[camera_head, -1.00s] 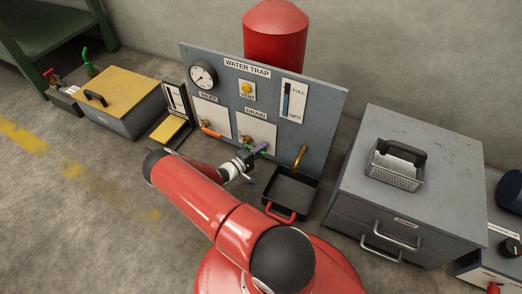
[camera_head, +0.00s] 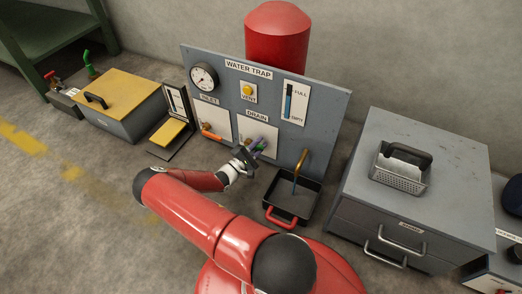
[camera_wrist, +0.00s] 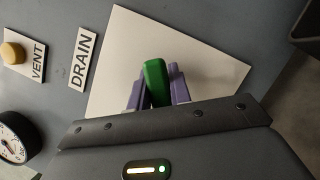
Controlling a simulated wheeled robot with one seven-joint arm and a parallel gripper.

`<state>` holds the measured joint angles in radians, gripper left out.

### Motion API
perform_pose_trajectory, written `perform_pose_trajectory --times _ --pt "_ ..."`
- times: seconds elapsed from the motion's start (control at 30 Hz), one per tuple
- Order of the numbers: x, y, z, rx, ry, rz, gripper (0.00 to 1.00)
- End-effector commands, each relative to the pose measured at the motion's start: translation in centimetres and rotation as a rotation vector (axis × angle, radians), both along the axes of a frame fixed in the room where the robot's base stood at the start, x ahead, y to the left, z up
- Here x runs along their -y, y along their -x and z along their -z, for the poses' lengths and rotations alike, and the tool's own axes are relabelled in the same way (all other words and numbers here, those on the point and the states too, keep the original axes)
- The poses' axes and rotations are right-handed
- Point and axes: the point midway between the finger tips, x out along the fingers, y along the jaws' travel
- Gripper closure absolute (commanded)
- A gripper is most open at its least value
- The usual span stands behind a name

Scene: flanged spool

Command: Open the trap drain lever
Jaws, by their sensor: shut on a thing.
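The green drain lever (camera_wrist: 155,78) stands between the two purple fingers of my gripper (camera_wrist: 157,92) in the wrist view, in front of a white plate. The fingers are shut on it. In the head view, my gripper (camera_head: 257,145) is at the grey water trap panel (camera_head: 320,118), just below the DRAIN label (camera_head: 257,116). A bluish stream hangs from the curved brass spout (camera_head: 302,160) into the black tray with a red handle (camera_head: 281,216).
The orange inlet lever (camera_head: 211,135) is just left of my gripper. The yellow vent button (camera_head: 247,90) and level gauge (camera_head: 291,101) are above. A grey drawer cabinet (camera_head: 408,190) stands at right. Open floor lies at left.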

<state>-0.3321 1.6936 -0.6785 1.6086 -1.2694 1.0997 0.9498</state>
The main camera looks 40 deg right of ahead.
Motion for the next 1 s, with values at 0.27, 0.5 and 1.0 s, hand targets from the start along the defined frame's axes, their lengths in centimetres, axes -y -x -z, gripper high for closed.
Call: perform_pose_trajectory --times 0.27,0.5,1.0 --pt "-0.6 -1.2 -1.4 -0.243 0.102 -0.002 1.0" --pt "-1.1 -2.5 -2.4 -0.454 0.189 -0.001 1.0" --pt "-2.1 -5.0 -3.1 -0.8 0.331 -0.001 1.0"
